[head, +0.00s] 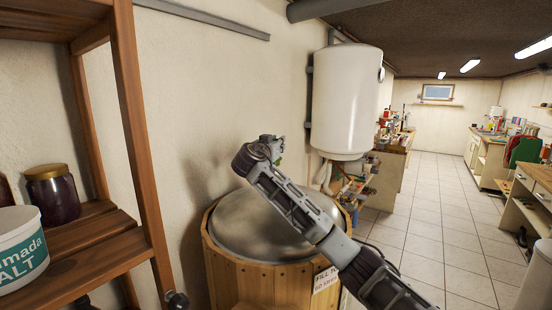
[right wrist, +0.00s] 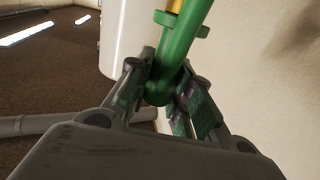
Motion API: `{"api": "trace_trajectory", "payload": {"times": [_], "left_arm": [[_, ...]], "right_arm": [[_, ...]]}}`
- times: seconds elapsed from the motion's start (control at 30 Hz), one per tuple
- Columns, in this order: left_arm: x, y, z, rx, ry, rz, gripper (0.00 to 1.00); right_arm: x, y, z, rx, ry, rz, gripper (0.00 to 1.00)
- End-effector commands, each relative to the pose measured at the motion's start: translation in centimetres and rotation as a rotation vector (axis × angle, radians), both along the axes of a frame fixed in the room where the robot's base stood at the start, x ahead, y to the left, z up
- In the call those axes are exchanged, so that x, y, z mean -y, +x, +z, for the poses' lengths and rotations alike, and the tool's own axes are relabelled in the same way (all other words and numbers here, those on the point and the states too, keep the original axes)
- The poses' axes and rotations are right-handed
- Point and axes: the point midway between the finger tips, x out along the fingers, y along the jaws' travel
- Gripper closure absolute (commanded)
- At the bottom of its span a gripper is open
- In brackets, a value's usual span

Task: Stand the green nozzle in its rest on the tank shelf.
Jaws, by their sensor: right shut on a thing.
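My right gripper (head: 272,147) is at the end of my raised right arm, in front of the plain wall and above the wooden tub. In the right wrist view, its two fingers (right wrist: 165,95) are closed on the green nozzle (right wrist: 182,45). The nozzle is a green tube with side lugs and a yellowish part at the top edge of that view. In the head view it is almost wholly hidden by the gripper; only a bit of green shows. I cannot make out the rest or the tank shelf. My left gripper does not show clearly.
A wooden tub (head: 230,272) with a domed metal lid (head: 235,225) stands below my right arm. A white water heater (head: 345,100) hangs behind, to the right. A wooden rack (head: 135,130) with a jar (head: 53,195) and a salt bucket (head: 20,250) is at left.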

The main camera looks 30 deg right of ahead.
Motion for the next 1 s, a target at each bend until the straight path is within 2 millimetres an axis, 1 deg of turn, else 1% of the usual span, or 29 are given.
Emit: {"api": "trace_trajectory", "payload": {"times": [0.1,0.3,1.0], "left_arm": [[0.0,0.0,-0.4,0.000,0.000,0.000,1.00],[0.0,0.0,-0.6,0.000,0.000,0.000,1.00],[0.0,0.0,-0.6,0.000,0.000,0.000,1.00]], "right_arm": [[0.0,0.0,1.4,0.004,0.002,0.000,1.00],[0.0,0.0,2.6,0.001,0.000,0.000,1.00],[0.0,0.0,2.9,0.001,-0.001,0.000,1.00]]}}
